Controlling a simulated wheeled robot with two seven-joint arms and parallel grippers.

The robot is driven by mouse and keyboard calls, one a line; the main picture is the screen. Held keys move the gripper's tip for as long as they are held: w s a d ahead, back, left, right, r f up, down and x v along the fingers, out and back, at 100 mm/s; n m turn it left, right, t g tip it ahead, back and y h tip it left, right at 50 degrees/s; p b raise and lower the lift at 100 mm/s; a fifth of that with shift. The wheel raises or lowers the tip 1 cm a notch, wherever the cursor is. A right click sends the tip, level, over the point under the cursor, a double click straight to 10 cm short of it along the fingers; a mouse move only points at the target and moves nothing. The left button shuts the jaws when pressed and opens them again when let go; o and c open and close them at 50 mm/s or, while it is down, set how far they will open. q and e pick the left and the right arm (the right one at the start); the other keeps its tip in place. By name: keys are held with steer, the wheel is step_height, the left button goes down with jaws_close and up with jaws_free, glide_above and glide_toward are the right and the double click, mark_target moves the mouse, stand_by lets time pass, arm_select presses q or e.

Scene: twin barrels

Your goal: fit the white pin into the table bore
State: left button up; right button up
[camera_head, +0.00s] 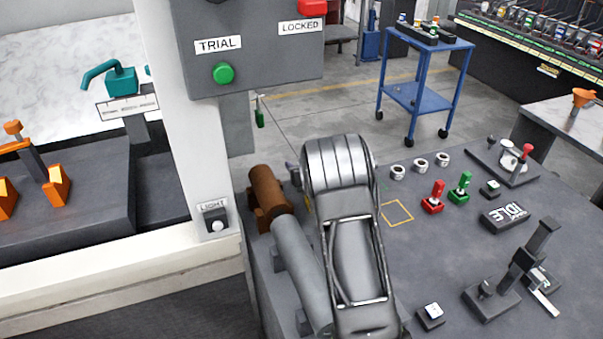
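I cannot make out the white pin in this view. My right arm comes up from the bottom centre over the dark grey table (386,262). Its thick grey wrist hides most of my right gripper (294,174), of which only a small bit seems to show at the wrist's left side. Whether its fingers are open or hold something is hidden. Three round white-rimmed fittings (420,165) stand in a row at the table's far side; I cannot tell which is the bore. My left gripper is not in view.
A yellow square outline (397,212) marks bare table right of my wrist. A brown and grey barrel (268,190) lies left of my arm. A black lever stand (525,262) and an IDLE block (505,215) are at right. A white post (185,110) rises at left.

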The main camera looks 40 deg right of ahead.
stand_by(0.3)
jaws_close()
stand_by(0.3)
